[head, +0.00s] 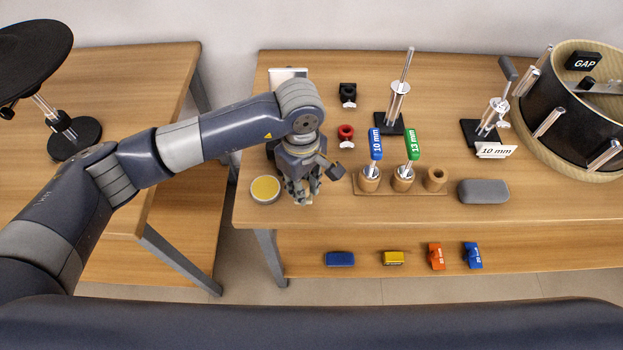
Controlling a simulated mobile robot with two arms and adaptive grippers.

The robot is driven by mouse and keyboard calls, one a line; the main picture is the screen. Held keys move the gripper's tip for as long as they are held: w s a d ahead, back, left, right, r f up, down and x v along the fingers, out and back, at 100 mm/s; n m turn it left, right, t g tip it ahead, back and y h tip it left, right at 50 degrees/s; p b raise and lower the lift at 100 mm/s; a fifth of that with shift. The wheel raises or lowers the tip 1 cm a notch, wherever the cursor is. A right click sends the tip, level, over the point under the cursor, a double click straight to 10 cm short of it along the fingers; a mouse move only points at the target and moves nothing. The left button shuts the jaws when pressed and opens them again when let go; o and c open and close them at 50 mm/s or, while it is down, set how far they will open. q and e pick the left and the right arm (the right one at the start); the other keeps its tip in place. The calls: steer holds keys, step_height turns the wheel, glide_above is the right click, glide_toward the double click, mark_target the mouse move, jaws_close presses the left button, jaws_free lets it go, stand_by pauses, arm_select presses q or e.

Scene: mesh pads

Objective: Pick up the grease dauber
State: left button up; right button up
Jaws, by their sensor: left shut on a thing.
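My left gripper (301,191) is low over the left front part of the table, beside the round tin of yellow grease (265,189). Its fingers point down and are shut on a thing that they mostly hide. I take this to be the grease dauber, though its shape cannot be made out; no other dauber shows. I cannot tell whether it still touches the table. My right gripper is not in view.
A wooden holder (419,190) carries blue-handled and green-handled tools; its right socket is empty. A grey case (483,191) lies to its right. Metal stands and a drum (562,110) are behind. Red (346,132) and black (348,90) pieces stand near the arm. The lower shelf holds several small blocks.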

arm_select(q)
steer(key=s+a+b, duration=0.1)
steer(key=s+a, duration=0.2)
steer(key=s, duration=0.2)
steer(key=s+a+r+b, duration=0.1)
steer(key=s+a+b, duration=0.1)
steer(key=s, duration=0.3)
steer(key=shift+s+a, duration=0.3)
steer(key=shift+a, duration=0.15)
steer(key=shift+r, duration=0.1)
steer(key=o, duration=0.4)
steer(key=c, duration=0.4)
